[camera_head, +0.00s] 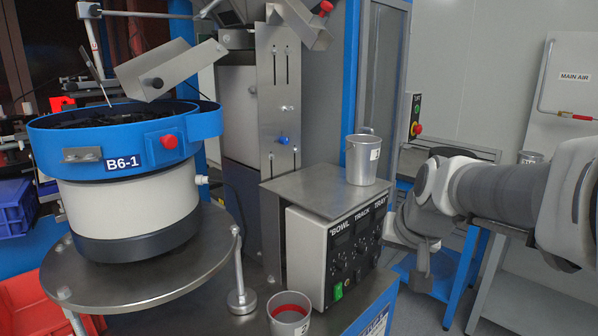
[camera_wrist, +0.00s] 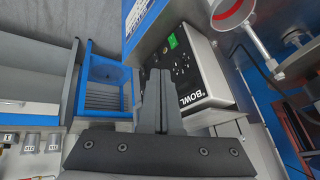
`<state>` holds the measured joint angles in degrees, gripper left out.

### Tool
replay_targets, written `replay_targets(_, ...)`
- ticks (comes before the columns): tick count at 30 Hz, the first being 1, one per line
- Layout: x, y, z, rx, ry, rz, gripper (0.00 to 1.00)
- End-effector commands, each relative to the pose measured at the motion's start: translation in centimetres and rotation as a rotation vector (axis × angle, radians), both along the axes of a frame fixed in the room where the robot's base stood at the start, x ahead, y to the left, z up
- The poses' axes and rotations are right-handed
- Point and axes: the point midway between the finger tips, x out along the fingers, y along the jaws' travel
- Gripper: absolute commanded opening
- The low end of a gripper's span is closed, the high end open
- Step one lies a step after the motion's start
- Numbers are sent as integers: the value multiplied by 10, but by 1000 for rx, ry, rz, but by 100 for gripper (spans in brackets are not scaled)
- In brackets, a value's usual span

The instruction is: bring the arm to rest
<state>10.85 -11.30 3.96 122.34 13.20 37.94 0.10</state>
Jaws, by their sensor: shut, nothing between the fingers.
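My arm reaches in from the right in the head view, and my gripper (camera_head: 421,262) points downward to the right of the control box. In the wrist view my gripper's two fingers (camera_wrist: 161,84) are together, with nothing between them. The control box (camera_head: 333,258), marked BOWL, TRACK and TRAY, stands apart from my gripper on the left; it also shows beyond the fingers in the wrist view (camera_wrist: 203,78).
A metal cup (camera_head: 362,162) stands on the plate above the control box. A cup with a red inside (camera_head: 289,314) stands at the front edge. The blue bowl feeder (camera_head: 125,135), marked B6-1, is at left. A blue-legged table (camera_head: 467,262) stands behind my arm.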

Motion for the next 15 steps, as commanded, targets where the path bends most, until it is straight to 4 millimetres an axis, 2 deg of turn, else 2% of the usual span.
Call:
replay_targets(1,-21,6,4,-22,1,27,0)
replay_targets(6,-84,16,5,-88,24,100,0)
replay_targets(9,-117,19,1,-124,35,138,0)
replay_targets(15,-170,19,-12,-180,51,196,0)
